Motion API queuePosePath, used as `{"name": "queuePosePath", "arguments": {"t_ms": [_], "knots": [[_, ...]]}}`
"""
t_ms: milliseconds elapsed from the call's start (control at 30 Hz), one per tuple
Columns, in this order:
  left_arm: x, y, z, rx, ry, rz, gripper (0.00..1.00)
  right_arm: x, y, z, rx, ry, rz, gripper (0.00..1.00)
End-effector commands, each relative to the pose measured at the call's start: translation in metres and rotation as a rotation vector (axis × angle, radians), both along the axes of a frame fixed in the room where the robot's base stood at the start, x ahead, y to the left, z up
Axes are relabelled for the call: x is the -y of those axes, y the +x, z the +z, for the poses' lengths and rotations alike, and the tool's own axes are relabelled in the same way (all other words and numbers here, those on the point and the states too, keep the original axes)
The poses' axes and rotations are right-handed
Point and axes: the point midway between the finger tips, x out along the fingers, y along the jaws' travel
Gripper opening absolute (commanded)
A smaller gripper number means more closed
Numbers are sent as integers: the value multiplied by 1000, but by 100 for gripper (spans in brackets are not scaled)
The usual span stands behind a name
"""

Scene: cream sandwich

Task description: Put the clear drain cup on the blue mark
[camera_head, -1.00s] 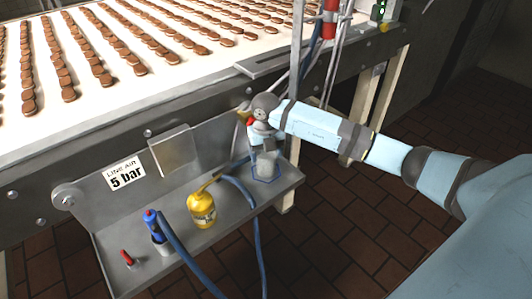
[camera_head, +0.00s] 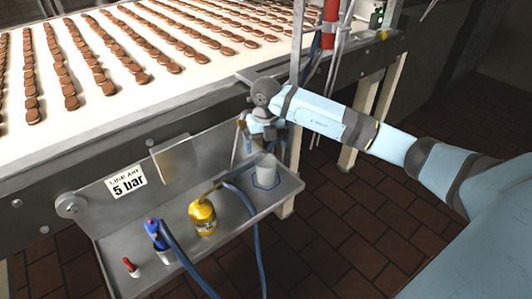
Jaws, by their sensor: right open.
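The clear drain cup (camera_head: 266,171) stands upright on the grey shelf (camera_head: 235,222) near its right end. The blue mark (camera_head: 266,183) shows as an outline on the shelf around the foot of the cup. My right gripper (camera_head: 262,142) is just above the cup, pointing down, open and apart from it as far as I can see. Its fingertips are small and partly hidden by the wrist. My left gripper is not in view.
A yellow oil can (camera_head: 203,218) stands left of the cup, with a blue hose (camera_head: 243,203) between them. A blue-topped tool (camera_head: 157,236) in a holder and a red item (camera_head: 130,267) are further left. The conveyor (camera_head: 180,75) with biscuits rises behind.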

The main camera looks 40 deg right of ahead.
Motion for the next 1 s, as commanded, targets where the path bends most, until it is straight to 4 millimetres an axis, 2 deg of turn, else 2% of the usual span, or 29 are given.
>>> {"name": "queuePosePath", "arguments": {"t_ms": [33, 100, 300, 1000], "knots": [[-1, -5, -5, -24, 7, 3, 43, 0, 0, 13, 2, -1, 1, 98], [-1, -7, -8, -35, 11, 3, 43, 0, 0, 26, 2, 0, 2, 98], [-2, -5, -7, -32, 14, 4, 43, 0, 0, 46, 0, 0, 1, 98], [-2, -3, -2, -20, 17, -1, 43, 0, 0, 49, -1, 0, 1, 98]]}}
